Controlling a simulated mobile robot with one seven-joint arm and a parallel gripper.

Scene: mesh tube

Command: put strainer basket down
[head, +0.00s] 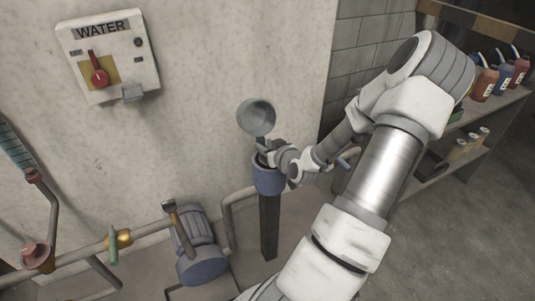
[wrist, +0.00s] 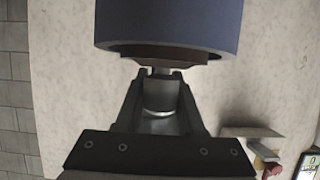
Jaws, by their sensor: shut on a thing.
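My gripper (head: 266,152) is at the mouth of the blue strainer housing (head: 268,182) on top of a dark post. In the wrist view my gripper (wrist: 157,78) is shut on a small stem at the housing's rim (wrist: 170,25). The stem joins a dark reddish-brown round part (wrist: 165,52), which seems to be the strainer basket. It sits at the housing's opening, and the rest of it is hidden by the housing. How deep it sits cannot be told. A round grey lid (head: 257,117) stands raised behind my gripper.
A pump with a blue end (head: 203,268) and pipes (head: 140,235) stand left of the post. A water switch box (head: 108,58) hangs on the wall. Shelves with bottles (head: 485,84) are at the right. Bare floor (head: 440,225) lies in front of them.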

